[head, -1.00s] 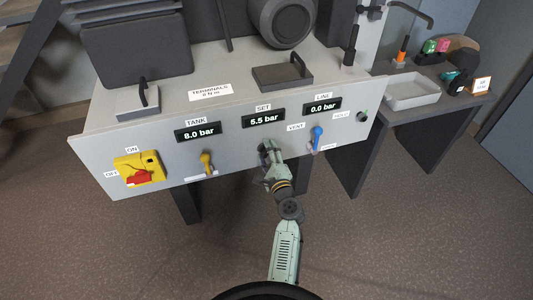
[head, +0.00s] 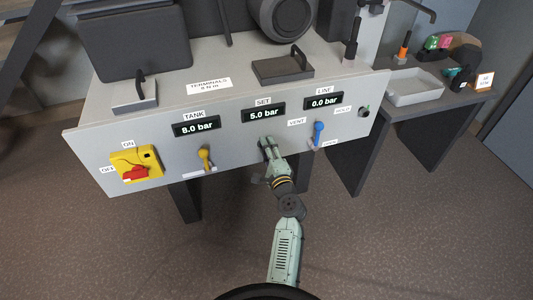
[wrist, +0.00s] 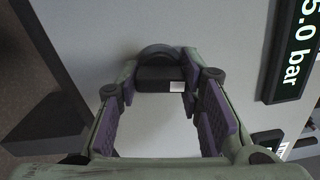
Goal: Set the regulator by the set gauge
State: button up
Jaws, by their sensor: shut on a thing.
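The set gauge (head: 263,112) on the front panel reads 5.0 bar; part of it shows at the right of the wrist view (wrist: 292,48). The regulator knob (wrist: 160,76), dark with a small pale mark, sits below that gauge, between my fingertips in the wrist view. In the head view my gripper hides the knob. My gripper (head: 267,148) is shut on the knob, and its fingers (wrist: 162,88) lie on both sides of it. The tank gauge (head: 197,126) reads 8.0 bar and the line gauge (head: 323,100) reads 0.0 bar.
A yellow switch box with a red handle (head: 135,173) and a yellow lever (head: 205,158) are left of my gripper. A blue lever (head: 318,133) by the vent label is close on the right. A side table with a grey tray (head: 415,87) stands further right.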

jog(key=o, duration=1.2)
jog(key=shift+c, duration=0.2)
jog(key=v, duration=0.7)
jog(key=shift+s, duration=0.25)
jog(key=shift+d, duration=0.1)
